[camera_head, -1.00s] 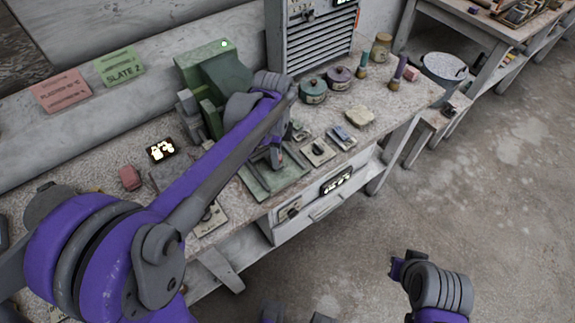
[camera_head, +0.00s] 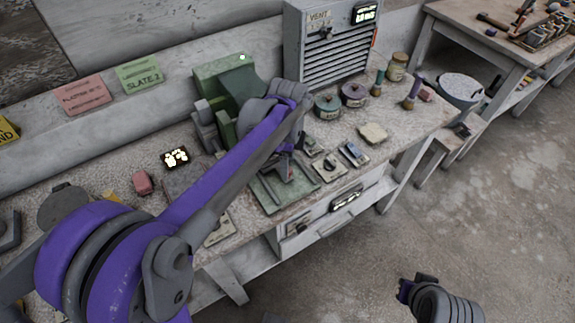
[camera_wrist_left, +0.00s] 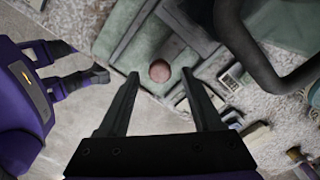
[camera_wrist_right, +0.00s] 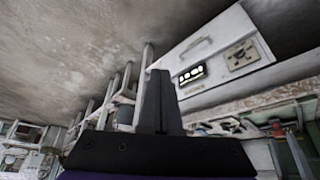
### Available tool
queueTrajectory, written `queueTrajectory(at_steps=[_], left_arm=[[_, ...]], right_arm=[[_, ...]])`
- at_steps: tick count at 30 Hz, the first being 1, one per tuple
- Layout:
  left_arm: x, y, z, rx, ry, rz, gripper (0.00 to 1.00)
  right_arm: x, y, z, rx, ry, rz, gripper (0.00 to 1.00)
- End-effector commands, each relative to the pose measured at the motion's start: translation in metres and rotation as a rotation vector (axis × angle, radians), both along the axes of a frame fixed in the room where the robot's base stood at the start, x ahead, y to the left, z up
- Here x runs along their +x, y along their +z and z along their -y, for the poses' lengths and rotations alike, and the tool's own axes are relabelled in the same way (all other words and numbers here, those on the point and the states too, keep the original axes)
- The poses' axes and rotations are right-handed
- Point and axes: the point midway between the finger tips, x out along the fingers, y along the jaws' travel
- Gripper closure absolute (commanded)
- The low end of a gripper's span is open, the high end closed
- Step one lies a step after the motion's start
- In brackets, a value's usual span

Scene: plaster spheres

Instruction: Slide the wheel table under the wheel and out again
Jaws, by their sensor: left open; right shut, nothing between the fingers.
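The green machine (camera_head: 228,85) stands at the back of the bench, partly hidden by my left arm. A flat green table plate (camera_head: 268,195) lies in front of it, and it also shows in the left wrist view (camera_wrist_left: 128,25). The wheel cannot be made out clearly behind my arm. My left gripper (camera_head: 283,172) is over the plate. In the left wrist view its open fingers (camera_wrist_left: 160,80) point at a round brownish knob (camera_wrist_left: 159,71) at the plate's edge; contact cannot be told. My right gripper (camera_head: 403,289) is shut and empty, off the bench; its fingers (camera_wrist_right: 158,78) touch in the right wrist view.
Small blocks (camera_head: 353,153) and a pale stone (camera_head: 373,133) lie right of the plate. Lidded pots (camera_head: 327,106) stand before the vent box (camera_head: 330,45). A drawer (camera_head: 345,203) is below the bench's front edge.

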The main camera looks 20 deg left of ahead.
Motion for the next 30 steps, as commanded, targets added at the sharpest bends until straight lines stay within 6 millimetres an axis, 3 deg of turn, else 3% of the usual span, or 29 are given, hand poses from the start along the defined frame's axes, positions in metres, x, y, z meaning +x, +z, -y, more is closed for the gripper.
queueTrajectory(at_steps=[6, 12, 18, 25, 30], left_arm=[[0.000, 0.046, 0.000, 0.000, 0.000, 0.000, 0.34], [0.000, 0.079, 0.000, 0.000, 0.000, 0.000, 0.34], [0.000, 0.092, 0.000, 0.000, 0.000, 0.000, 0.34], [0.000, 0.092, 0.000, 0.000, 0.000, 0.000, 0.34], [-0.007, 0.091, 0.000, 0.000, 0.042, 0.013, 0.34]], right_arm=[[0.001, 0.005, 0.000, 0.000, 0.000, 0.002, 1.00], [0.002, 0.007, 0.000, 0.000, 0.000, 0.004, 1.00], [0.002, 0.008, 0.000, 0.000, 0.000, 0.004, 1.00], [0.002, 0.008, 0.000, 0.000, 0.000, 0.004, 1.00], [0.008, 0.014, -0.006, 0.037, -0.041, -0.004, 0.71]])
